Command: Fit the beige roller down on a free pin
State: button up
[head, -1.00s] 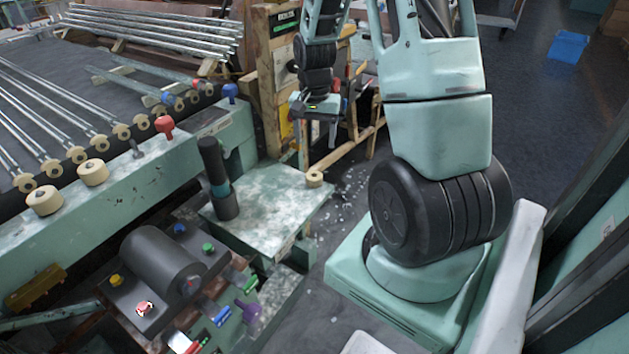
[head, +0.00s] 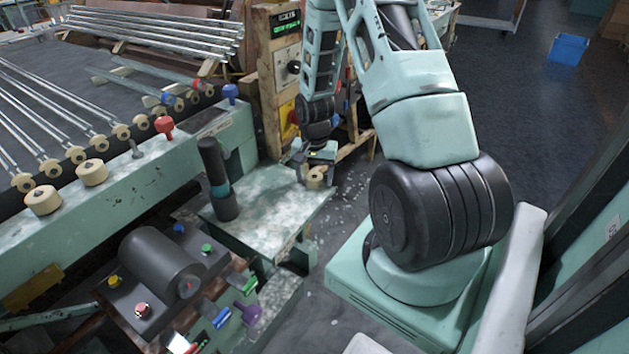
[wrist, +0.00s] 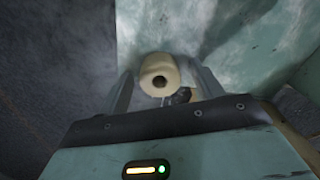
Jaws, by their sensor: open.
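The beige roller (head: 316,178), a short cylinder with a dark centre hole, stands at the right edge of the small green table (head: 270,200). It also shows in the wrist view (wrist: 158,68). My gripper (head: 314,168) is low over the roller. In the wrist view, my open gripper (wrist: 163,84) has one finger on each side of the roller, with a gap visible at each side. A bare metal pin (head: 136,149) stands up from the green rail (head: 130,188). Two other beige rollers, a front one (head: 43,200) and a back one (head: 91,172), sit on that rail.
A dark upright cylinder (head: 219,180) stands on the small table, left of my gripper. A red knob (head: 163,126) and a blue knob (head: 230,92) rise beyond the pin. A wooden-framed control cabinet (head: 280,80) stands behind. Glass tubes (head: 45,105) lie beyond the rail.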

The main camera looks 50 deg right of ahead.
jog(key=c, duration=1.1)
jog(key=shift+o, duration=0.2)
jog(key=shift+r, duration=0.1)
